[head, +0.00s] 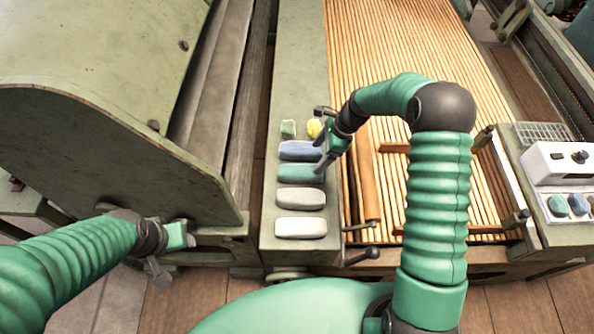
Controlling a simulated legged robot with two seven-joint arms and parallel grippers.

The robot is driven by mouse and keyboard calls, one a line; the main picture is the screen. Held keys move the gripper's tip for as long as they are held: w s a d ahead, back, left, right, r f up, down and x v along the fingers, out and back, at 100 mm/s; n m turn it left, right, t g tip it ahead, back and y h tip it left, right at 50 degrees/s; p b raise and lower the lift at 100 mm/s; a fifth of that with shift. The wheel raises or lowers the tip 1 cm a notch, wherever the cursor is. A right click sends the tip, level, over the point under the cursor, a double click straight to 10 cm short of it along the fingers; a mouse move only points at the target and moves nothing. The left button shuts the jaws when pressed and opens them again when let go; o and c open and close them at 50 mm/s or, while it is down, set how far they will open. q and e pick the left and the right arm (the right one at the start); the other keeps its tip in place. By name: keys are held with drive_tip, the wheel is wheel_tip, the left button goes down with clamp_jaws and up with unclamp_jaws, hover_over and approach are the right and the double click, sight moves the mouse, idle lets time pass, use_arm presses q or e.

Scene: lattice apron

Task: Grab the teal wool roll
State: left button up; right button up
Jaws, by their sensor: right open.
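The teal wool roll (295,174) lies on the narrow green ledge, in a column of wool rolls. A blue roll (300,151) lies behind it and a light grey roll (300,198) in front of it. My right gripper (321,141) is open and empty, reaching in from the right. One of its fingers is close to the right end of the teal roll; I cannot tell whether they touch. My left gripper (168,257) is at the lower left, away from the rolls, beside the big green housing. Its fingers are unclear.
A white roll (301,227) is nearest on the ledge (300,90). A small green piece (288,129) and a yellow one (314,129) lie at the back. The slatted bed (400,40) is to the right, the curved housing (90,130) to the left.

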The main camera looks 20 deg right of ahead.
sight(301, 170)
drive_tip(key=x, duration=0.4)
drive_tip(key=d+x, duration=0.1)
drive_tip(key=x, duration=0.2)
drive_tip(key=shift+w+f, duration=0.15)
drive_tip(key=shift+w, duration=0.25)
drive_tip(key=a+f, duration=0.2)
drive_tip(key=a, duration=0.1)
drive_tip(key=shift+a+f, duration=0.1)
drive_tip(key=shift+a, duration=0.1)
drive_tip(key=shift+x, duration=1.1)
drive_tip(key=shift+w+d+f, duration=0.15)
drive_tip(key=shift+d+f, duration=0.1)
drive_tip(key=shift+d, duration=0.35)
drive_tip(key=shift+c, duration=1.5)
drive_tip(key=shift+a+r, duration=0.1)
drive_tip(key=shift+c, duration=1.3)
drive_tip(key=shift+a, duration=0.35)
drive_tip(key=c, duration=0.7)
drive_tip(key=shift+c, duration=1.1)
use_arm(q)
drive_tip(key=shift+w+d+f, duration=0.2)
drive_tip(key=shift+w+f, duration=0.05)
drive_tip(key=shift+w, duration=0.05)
use_arm(e)
drive_tip(key=shift+d, duration=0.25)
